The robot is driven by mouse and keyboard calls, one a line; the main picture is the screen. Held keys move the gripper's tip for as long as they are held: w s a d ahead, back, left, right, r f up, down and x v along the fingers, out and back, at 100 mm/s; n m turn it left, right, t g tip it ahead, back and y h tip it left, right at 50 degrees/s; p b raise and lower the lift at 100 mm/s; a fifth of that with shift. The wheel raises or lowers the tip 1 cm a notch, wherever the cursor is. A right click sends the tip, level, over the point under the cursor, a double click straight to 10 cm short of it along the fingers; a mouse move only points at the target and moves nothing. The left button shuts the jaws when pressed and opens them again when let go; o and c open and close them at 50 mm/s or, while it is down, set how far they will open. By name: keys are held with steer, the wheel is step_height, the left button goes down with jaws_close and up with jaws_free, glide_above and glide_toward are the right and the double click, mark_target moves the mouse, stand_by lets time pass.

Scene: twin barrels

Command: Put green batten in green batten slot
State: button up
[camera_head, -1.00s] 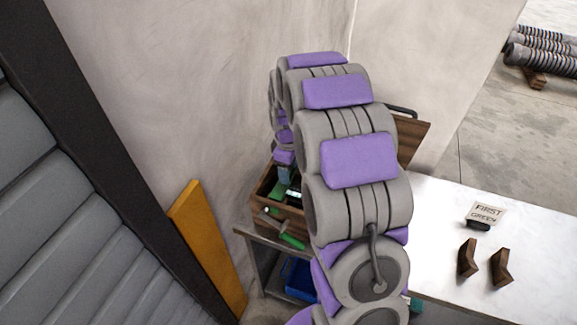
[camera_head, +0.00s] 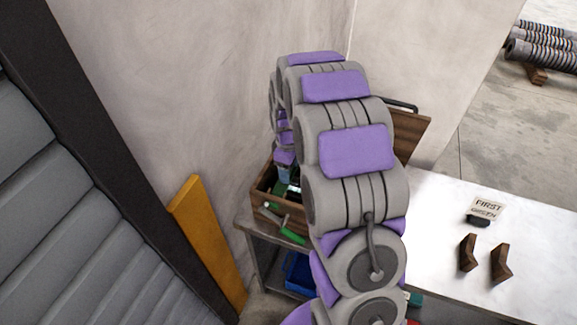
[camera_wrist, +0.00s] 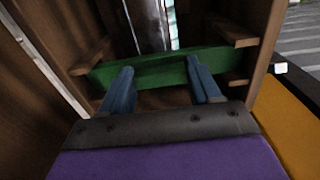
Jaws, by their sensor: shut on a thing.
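In the wrist view my gripper (camera_wrist: 160,72) has its two blue fingers shut on the green batten (camera_wrist: 230,59). The batten lies across the picture, spanning most of the width between two wooden side walls of a box-like wooden structure (camera_wrist: 265,35). Its left end is just below a small wooden ledge (camera_wrist: 90,57). Its right end lies between an upper ledge (camera_wrist: 232,31) and a lower one (camera_wrist: 238,83). I cannot tell whether it touches these ledges or which gap is the green batten slot.
A white table (camera_head: 440,245) at right bears a "FIRST GREEN" sign (camera_head: 487,208) and two wooden brackets (camera_head: 468,253). A yellow board (camera_head: 208,245) leans on the wall.

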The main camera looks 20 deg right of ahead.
steer(key=shift+f, duration=0.35)
steer(key=o, duration=1.7)
step_height(320, 180, up, 17)
steer(key=p, duration=0.2)
steer(key=shift+r+p, duration=0.15)
steer(key=shift+p, duration=0.15)
steer(key=shift+s+a, duration=0.1)
steer(key=s+a+m, duration=0.3)
steer(key=s, duration=0.8)
steer(key=s+a+m+g, duration=0.1)
steer(key=s+a+m, duration=0.2)
steer(key=s, duration=0.9)
steer(key=s+a+m+g, duration=0.1)
steer(key=s+a, duration=0.3)
steer(key=s, duration=0.8)
steer(key=shift+s+a+r+m, duration=0.25)
steer(key=shift+a+m, duration=0.1)
steer(key=shift+m, duration=0.55)
